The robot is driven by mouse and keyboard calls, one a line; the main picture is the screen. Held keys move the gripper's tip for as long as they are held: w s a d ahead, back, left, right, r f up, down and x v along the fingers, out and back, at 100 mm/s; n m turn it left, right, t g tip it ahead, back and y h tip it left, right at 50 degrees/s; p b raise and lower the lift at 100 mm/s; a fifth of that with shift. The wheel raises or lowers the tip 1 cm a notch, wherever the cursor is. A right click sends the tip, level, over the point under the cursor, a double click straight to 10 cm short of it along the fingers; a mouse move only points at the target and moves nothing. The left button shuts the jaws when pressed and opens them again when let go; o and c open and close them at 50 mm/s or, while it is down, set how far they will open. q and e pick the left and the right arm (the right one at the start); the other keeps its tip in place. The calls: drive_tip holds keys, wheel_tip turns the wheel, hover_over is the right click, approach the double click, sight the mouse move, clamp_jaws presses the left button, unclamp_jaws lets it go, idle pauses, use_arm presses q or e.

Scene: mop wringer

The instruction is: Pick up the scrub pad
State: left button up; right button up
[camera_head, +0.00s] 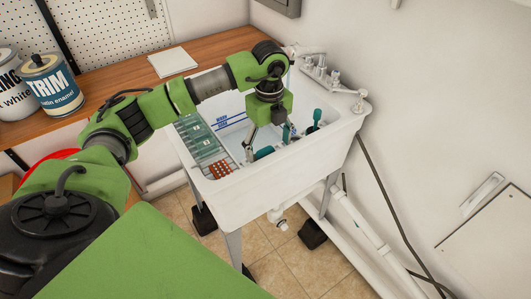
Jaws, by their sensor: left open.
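My left gripper (266,142) reaches down from above into the white utility sink (272,170), with its fingers spread. A small teal piece (264,153), which may be the scrub pad, lies low in the basin just under and between the fingers. The gripper partly hides it, and I cannot tell whether they touch. Another teal item (316,118) stands up near the right inner wall. My right gripper does not show.
A translucent green rack (197,137) and an orange-red perforated piece (219,170) sit along the sink's left side. The faucet (318,70) is at the back rim. A wooden counter (125,88) holds paint cans (50,85) and a white sheet (172,62).

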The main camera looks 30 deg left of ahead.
sight(268, 152)
use_arm(q)
drive_tip(key=f, duration=0.2)
drive_tip(key=shift+a+f+p, duration=0.2)
drive_tip(key=shift+f+p, duration=0.1)
drive_tip(key=shift+p, duration=0.1)
drive_tip(key=shift+f, duration=0.55)
drive_tip(key=c, duration=1.3)
drive_tip(key=shift+r, duration=0.1)
wheel_tip(268, 152, up, 10)
drive_tip(key=shift+f+b, duration=0.1)
drive_tip(key=shift+b, duration=1.05)
